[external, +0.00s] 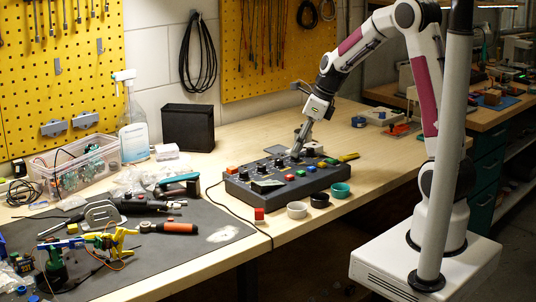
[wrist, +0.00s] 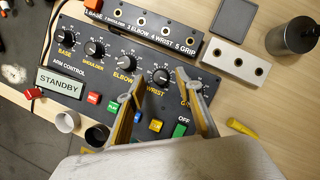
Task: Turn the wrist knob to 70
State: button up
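The control box (external: 265,189) is dark and sits on the wooden bench, with its "ARM CONTROL" panel facing up. In the wrist view the wrist knob (wrist: 161,76) is black with a white-marked dial, right of the elbow knob (wrist: 126,62). The exact reading of its pointer is too small to tell. My gripper (wrist: 162,76) is open, its two fingers on either side of the wrist knob, with gaps showing between. Whether the tips are down at knob height is unclear. The right finger hides most of the grip knob. In the external view my gripper (external: 298,152) reaches down to the box.
The display (wrist: 61,83) reads STANDBY. The base knob (wrist: 66,37) and shoulder knob (wrist: 94,48) lie left. Coloured buttons and a green OFF switch (wrist: 180,130) lie along the near side. A grey block with holes (wrist: 235,57) and a yellow screwdriver (wrist: 242,128) lie right.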

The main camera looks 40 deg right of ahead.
jog(key=shift+s+d+r+n+g, duration=0.2)
jog(key=shift+s+r+n, duration=0.55)
jog(key=shift+n, duration=0.5)
jog(key=shift+s+d+r+n+g, duration=0.15)
jog(key=shift+s+d+r+n, duration=0.2)
jog(key=shift+s+r+n, duration=0.6)
jog(key=shift+s+d+r+n+g, duration=0.2)
jog(key=shift+s+n, duration=0.45)
jog(key=shift+n, duration=0.85)
jog(key=shift+s+d+n+h, duration=0.1)
jog(key=shift+s+n+h, duration=0.05)
jog(key=shift+s+n, duration=0.7)
jog(key=shift+s+d+n+h, duration=0.15)
jog(key=shift+s+n, duration=0.4)
jog(key=shift+n, duration=0.6)
jog(key=shift+s+a+r+n, duration=0.1)
jog(key=shift+s+r+n, duration=0.1)
jog(key=shift+s+n, duration=0.6)
jog(key=shift+s+a+r+n, duration=0.15)
jog(key=shift+s+n, duration=0.4)
jog(key=shift+n, duration=0.35)
jog(key=s+r+n+t+h, duration=0.1)
jog(key=s+r+n, duration=0.1)
jog(key=s+n, duration=0.5)
jog(key=s+r+n+h, duration=0.1)
jog(key=s+r+n, duration=0.2)
jog(key=s+n, duration=0.4)
jog(key=shift+s+t, duration=0.35)
jog(key=shift+s, duration=1)
